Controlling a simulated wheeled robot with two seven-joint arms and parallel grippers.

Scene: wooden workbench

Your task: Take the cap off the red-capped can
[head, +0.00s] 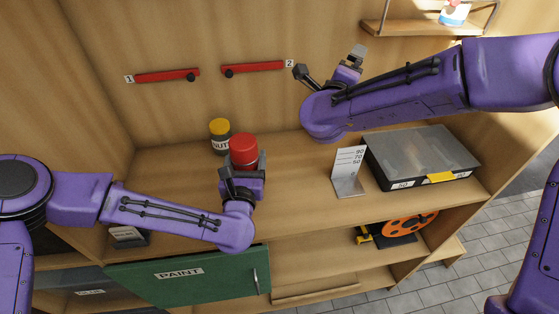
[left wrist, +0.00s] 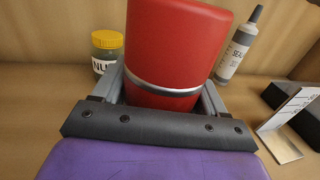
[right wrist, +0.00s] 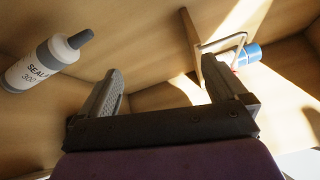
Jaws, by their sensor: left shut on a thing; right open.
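The red-capped can (head: 243,148) is at my left gripper (head: 242,178), which is shut around its body. In the left wrist view the can (left wrist: 178,45) is red above and below a silver band, with the fingers on both sides of its lower part. It leans a little in that view. I cannot tell whether its base touches the bench. My right gripper (head: 330,68) is open and empty, high up near the back wall, to the right of the can and well apart from it. In the right wrist view nothing is between its fingers (right wrist: 150,90).
A yellow-lidded NUT jar (head: 220,138) stands just behind the can. A sealant bottle (left wrist: 238,45) stands beyond it. A numbered card stand (head: 347,172) and a clear-lidded case (head: 420,160) are on the right. A wall shelf (head: 420,29) is near my right arm.

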